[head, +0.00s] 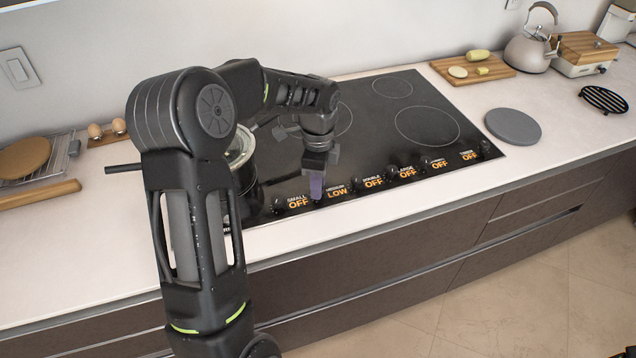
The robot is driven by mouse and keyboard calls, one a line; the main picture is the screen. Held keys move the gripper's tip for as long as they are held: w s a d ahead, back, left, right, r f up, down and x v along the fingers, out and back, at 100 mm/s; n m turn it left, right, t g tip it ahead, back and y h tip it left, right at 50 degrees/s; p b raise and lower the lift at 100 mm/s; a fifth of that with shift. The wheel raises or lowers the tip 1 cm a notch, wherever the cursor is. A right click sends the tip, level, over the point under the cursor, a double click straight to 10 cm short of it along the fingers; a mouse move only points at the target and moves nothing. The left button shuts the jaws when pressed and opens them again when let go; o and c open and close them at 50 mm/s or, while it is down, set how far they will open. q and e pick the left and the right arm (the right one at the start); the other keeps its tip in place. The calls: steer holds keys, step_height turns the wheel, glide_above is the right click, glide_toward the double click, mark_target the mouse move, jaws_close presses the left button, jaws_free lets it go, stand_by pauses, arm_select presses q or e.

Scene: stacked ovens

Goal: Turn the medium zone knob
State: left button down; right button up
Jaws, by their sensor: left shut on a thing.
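The black cooktop (372,118) lies in the counter with a row of knobs and orange labels along its front edge. The label beside the medium zone knob (319,203) reads MEDIUM LOW; the other zone labels that I can read show OFF. The small zone knob (278,206) is just left of the gripper. My right gripper is not in view.
A pot (241,150) stands on the cooktop's left side, partly behind my left arm. Cutting board (472,68), kettle (530,50), grey round plate (512,127) and black trivet (604,99) are at the right. The counter's front strip is clear.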

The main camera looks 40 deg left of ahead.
arm_select(q)
steer(key=m, duration=0.4)
steer(key=shift+m, duration=0.3)
steer(key=shift+m+p, duration=0.35)
steer(key=shift+m, duration=1.65)
steer(key=c, duration=1.1)
jaws_free()
steer(key=shift+c, duration=0.2)
step_height(320, 180, up, 8)
steer(key=shift+f+b, duration=0.1)
steer(key=shift+b, duration=0.55)
